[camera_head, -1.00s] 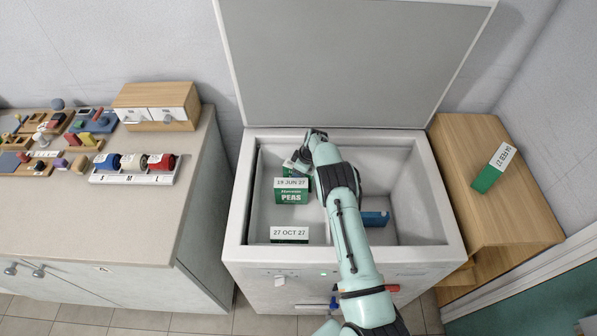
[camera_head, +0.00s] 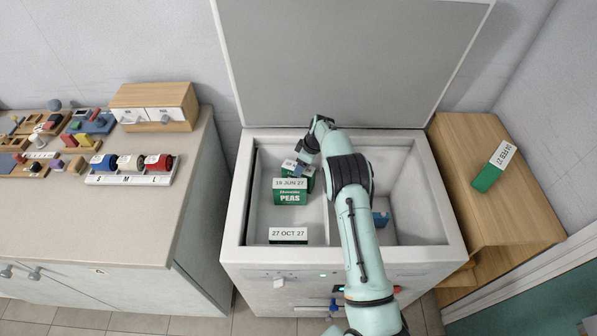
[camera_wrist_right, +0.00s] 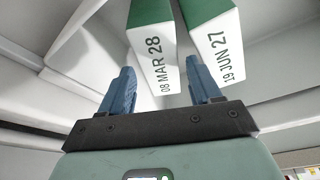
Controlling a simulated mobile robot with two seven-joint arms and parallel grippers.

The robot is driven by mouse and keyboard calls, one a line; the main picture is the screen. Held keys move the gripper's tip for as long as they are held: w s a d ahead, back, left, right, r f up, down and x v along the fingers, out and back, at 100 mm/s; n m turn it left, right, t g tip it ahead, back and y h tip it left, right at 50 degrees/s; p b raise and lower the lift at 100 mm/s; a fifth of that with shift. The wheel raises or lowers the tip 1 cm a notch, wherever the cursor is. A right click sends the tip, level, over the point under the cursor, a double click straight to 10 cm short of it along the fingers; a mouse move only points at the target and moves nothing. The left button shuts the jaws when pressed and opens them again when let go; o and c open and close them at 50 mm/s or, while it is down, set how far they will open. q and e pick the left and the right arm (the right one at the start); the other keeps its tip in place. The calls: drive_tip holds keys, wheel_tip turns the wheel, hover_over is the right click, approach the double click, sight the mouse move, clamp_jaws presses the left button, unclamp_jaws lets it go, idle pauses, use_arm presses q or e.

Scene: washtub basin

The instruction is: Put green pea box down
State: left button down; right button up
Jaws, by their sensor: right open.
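The green pea box labelled 08 MAR 28 (camera_wrist_right: 154,52) stands in the left compartment of the white chest. Its white top (camera_head: 291,166) shows behind the 19 JUN 27 pea box (camera_head: 290,192). That neighbour also shows in the right wrist view (camera_wrist_right: 213,50), close beside it. My right gripper (camera_wrist_right: 162,82) is open, with its blue fingers on either side of the near end of the 08 MAR 28 box; I cannot tell whether they touch it. In the head view my right gripper (camera_head: 297,166) is over the back of the left compartment. My left gripper is out of view.
The 27 OCT 27 box (camera_head: 288,235) is at the compartment's front. A divider separates the right compartment, where a blue item (camera_head: 381,218) lies. A green box (camera_head: 493,168) rests on the wooden side shelf (camera_head: 475,140). The chest lid (camera_head: 350,60) stands open.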

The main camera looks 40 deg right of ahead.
drive_tip(key=v, duration=0.5)
drive_tip(key=shift+r, duration=0.2)
